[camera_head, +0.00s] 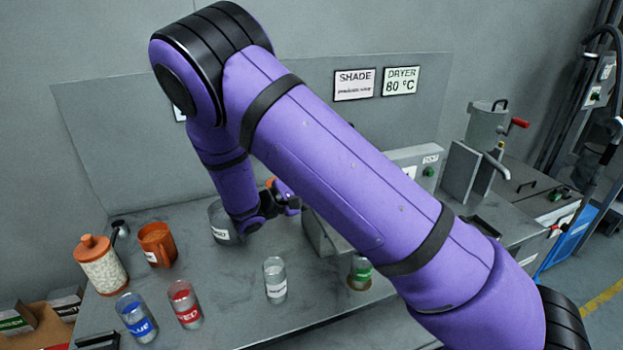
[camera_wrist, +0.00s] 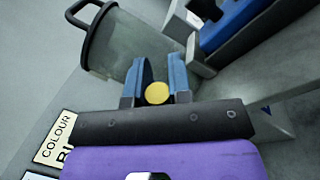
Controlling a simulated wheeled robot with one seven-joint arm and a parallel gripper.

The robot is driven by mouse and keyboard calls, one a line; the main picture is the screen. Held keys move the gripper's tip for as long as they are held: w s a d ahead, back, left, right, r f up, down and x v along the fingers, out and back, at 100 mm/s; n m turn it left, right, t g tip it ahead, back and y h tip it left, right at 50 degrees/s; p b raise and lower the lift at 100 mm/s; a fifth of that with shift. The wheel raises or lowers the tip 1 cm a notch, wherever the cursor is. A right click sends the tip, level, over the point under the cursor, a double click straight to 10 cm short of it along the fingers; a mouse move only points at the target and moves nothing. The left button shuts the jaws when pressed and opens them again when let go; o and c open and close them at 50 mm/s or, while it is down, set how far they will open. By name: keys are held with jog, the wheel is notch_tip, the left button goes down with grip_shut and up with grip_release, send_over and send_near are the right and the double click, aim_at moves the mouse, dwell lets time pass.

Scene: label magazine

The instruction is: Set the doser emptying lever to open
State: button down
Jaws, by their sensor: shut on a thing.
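In the wrist view my gripper (camera_wrist: 160,66) has its two blue fingers closed around a round yellow knob (camera_wrist: 157,93). The knob appears to be the end of the doser emptying lever; its shaft is hidden, so its angle cannot be told. A grey-green vessel (camera_wrist: 135,45) with a dark handle stands just beyond the fingers. In the head view my purple arm reaches across the bench, and my wrist is low beside a grey labelled can (camera_head: 222,226). The arm hides most of the doser and the knob there.
On the bench stand an orange-lidded jar (camera_head: 102,268), an orange jug (camera_head: 158,244), a blue-labelled jar (camera_head: 136,318), a red-labelled jar (camera_head: 185,305), a clear jar (camera_head: 275,280) and a green-labelled jar (camera_head: 360,272). A hopper with a red handle (camera_head: 519,123) is at right.

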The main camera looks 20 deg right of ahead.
jog(key=shift+s+f+m, duration=0.25)
jog(key=shift+f+m, duration=0.1)
jog(key=shift+m, duration=0.25)
jog(key=c, duration=1)
grip_release()
jog(key=shift+c, duration=0.2)
jog(key=s+a+f, duration=0.1)
jog(key=a+f, duration=0.1)
jog(key=a, duration=0.8)
jog(key=shift+a, duration=0.35)
jog(key=shift+r, duration=0.1)
